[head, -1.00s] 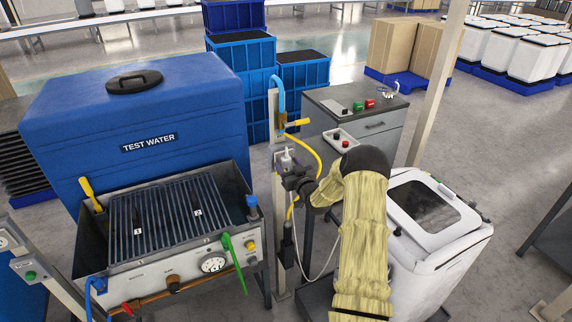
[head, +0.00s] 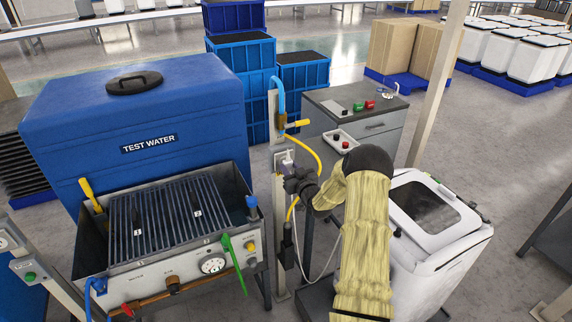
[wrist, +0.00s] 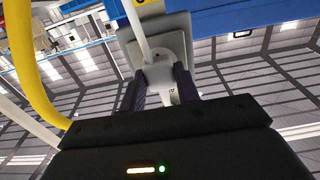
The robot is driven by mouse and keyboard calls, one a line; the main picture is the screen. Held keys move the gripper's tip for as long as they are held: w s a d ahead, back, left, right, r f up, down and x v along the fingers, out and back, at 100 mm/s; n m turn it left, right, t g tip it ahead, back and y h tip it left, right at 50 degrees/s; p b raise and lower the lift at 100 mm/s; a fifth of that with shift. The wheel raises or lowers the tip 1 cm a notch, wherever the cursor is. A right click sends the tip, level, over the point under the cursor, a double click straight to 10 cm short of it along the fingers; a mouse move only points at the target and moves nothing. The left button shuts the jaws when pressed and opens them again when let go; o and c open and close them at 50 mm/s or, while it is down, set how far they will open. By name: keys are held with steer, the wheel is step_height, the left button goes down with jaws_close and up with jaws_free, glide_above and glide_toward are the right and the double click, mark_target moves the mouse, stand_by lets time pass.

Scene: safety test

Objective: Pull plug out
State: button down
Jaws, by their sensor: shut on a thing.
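The white plug (wrist: 160,74) sits between the two dark fingers of my gripper (wrist: 161,92) in the wrist view. The fingers are shut on its sides. A white cord (wrist: 138,28) runs up from it. A pale square socket plate (wrist: 172,38) is right behind the plug; I cannot tell whether the pins are still in it. In the head view, my gripper (head: 288,172) is at the socket on the post, and a bit of the white plug (head: 288,156) shows above the fingers.
A yellow hose (head: 311,150) hangs close beside the post (head: 279,225). The blue test water tank (head: 140,110) and a grill-topped basin (head: 165,215) stand left.

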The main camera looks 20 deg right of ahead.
mark_target(289, 167)
steer(key=shift+s, duration=2.4)
